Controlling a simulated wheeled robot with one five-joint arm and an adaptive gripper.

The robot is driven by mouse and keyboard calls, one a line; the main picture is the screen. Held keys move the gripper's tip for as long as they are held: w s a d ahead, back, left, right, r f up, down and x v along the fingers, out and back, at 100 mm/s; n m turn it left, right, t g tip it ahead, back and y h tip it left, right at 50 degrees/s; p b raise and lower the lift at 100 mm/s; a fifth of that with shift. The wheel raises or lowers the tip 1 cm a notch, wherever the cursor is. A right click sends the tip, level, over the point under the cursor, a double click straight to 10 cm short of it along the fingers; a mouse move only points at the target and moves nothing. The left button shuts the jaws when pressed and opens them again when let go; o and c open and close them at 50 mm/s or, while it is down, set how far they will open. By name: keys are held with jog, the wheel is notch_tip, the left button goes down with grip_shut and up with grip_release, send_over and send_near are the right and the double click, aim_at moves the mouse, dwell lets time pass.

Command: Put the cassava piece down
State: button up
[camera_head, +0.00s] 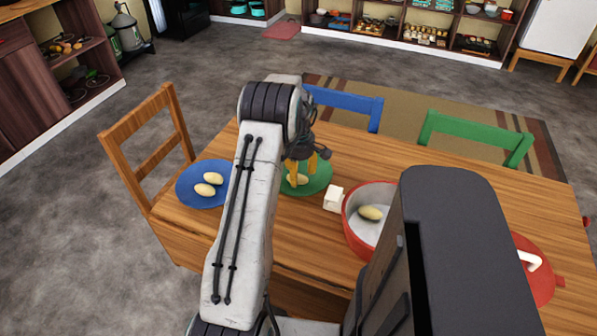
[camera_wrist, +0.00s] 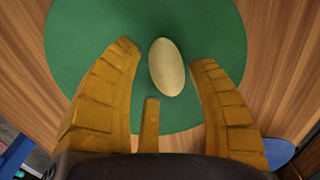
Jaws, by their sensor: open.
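A pale oval cassava piece (camera_wrist: 167,67) lies on the round green plate (camera_wrist: 80,55) in the wrist view, between and just beyond my gripper's yellow fingertips (camera_wrist: 165,52). The fingers are spread, with a visible gap on each side of the piece. In the head view my gripper (camera_head: 305,172) is over the green plate (camera_head: 318,184), and the piece (camera_head: 299,179) shows partly behind a finger. Two similar pieces (camera_head: 207,184) lie on a blue plate (camera_head: 190,196) to the left. Another piece (camera_head: 371,213) sits inside a red pot (camera_head: 352,236) to the right.
The plates and pot stand on a wooden table (camera_head: 300,235). A small white block-like part (camera_head: 333,197) is at the pot's left side. A red lid (camera_head: 538,280) lies at the right. Wooden (camera_head: 150,140), blue (camera_head: 345,103) and green (camera_head: 475,135) chairs surround the table.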

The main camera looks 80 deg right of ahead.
notch_tip(320, 180, up, 12)
jog(key=shift+a+p, duration=0.15)
jog(key=shift+p, duration=0.2)
jog(key=shift+w+r, duration=0.1)
dwell(0.4)
jog(key=w+a+r, duration=0.3)
jog(key=w+a, duration=0.2)
jog(key=w, duration=0.4)
jog(key=w+a+r, duration=0.4)
jog(key=w, duration=0.5)
jog(key=w+a+r+n+t+h, duration=0.15)
jog(key=w+a, duration=0.25)
jog(key=a, duration=0.4)
jog(key=w+a+r+g+y, duration=0.1)
jog(key=w+a+r, duration=0.1)
jog(key=w+a, duration=0.4)
jog(key=a+r+t, duration=0.1)
jog(key=a+t, duration=0.1)
jog(key=a, duration=1.4)
jog(key=s+a+f, duration=0.3)
jog(key=s+a, duration=0.5)
jog(key=a, duration=0.4)
jog(key=shift+a+t, duration=0.3)
jog(key=shift+t, duration=0.05)
